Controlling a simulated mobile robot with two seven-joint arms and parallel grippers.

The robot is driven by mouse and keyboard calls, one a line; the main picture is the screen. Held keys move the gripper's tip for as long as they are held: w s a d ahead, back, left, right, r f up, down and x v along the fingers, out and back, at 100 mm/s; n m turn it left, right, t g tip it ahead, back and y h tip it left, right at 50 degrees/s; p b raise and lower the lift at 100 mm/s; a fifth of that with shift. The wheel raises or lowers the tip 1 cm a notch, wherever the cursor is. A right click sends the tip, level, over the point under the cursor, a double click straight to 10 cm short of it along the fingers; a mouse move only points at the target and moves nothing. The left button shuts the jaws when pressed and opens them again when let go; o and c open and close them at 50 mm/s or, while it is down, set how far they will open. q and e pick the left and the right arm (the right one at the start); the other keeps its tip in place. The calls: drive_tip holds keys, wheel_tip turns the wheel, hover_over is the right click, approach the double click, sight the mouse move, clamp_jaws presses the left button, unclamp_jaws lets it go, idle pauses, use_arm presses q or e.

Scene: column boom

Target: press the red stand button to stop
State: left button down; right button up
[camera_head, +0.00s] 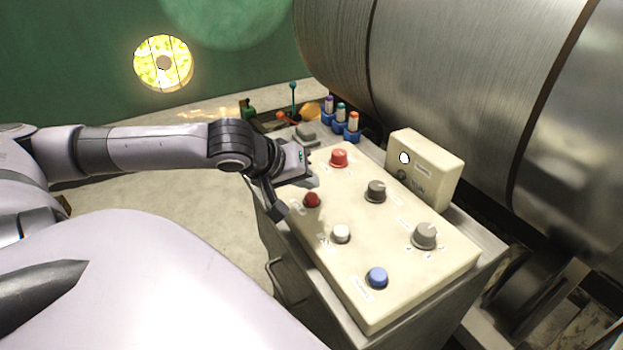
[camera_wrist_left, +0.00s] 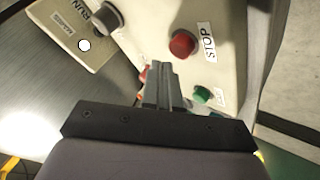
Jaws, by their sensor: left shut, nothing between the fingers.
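The red button (camera_head: 312,200) sits on the sloped cream control panel (camera_head: 345,290), near its left edge. In the left wrist view the red button (camera_wrist_left: 183,43) is round, with a STOP label beside it. My left gripper (camera_head: 308,181) is shut and empty, just beyond this button and above the panel. In the left wrist view its closed fingertips (camera_wrist_left: 164,68) lie below and left of the button, apart from it in the picture. A second red control, a knob (camera_head: 339,158), stands farther back and is partly hidden by the fingers in the wrist view. My right gripper is out of view.
The panel also carries a white button (camera_head: 341,233), a blue button (camera_head: 377,277), grey knobs (camera_head: 425,236) and a green button (camera_wrist_left: 202,94) near my fingers. A raised cream box (camera_head: 428,166) and a large metal cylinder (camera_head: 450,70) border it at the right.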

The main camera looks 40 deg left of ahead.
sight(307, 197)
use_arm(q)
wheel_tip(307, 197, up, 3)
drive_tip(key=p, duration=0.3)
drive_tip(key=shift+f, duration=0.1)
drive_tip(key=shift+r+p, duration=0.95)
drive_tip(key=shift+r, duration=0.2)
drive_tip(key=shift+f, duration=0.1)
